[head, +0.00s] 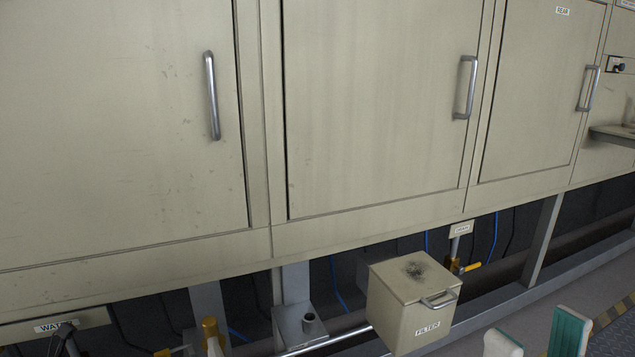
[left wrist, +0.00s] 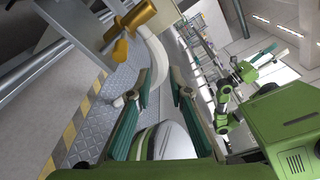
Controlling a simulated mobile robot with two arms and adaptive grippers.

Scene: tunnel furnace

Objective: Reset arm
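My right gripper (head: 536,336) shows at the bottom right of the head view, its two white and green fingertips apart with nothing between them. My left gripper (left wrist: 155,95) shows in the left wrist view with its fingers spread apart. A white curved hose (left wrist: 157,62) passes beyond its fingertips; I cannot tell how near it is. My left gripper is not clear in the head view. My right arm (left wrist: 228,105) also shows at the right of the left wrist view, held out in front of my green body.
The beige furnace cabinet doors (head: 380,100) fill the head view. A box labelled FILTER (head: 412,303) juts out below them. A yellow valve (left wrist: 128,22) is at the top of the left wrist view, near the hose. A metal frame (head: 540,240) runs under the cabinet.

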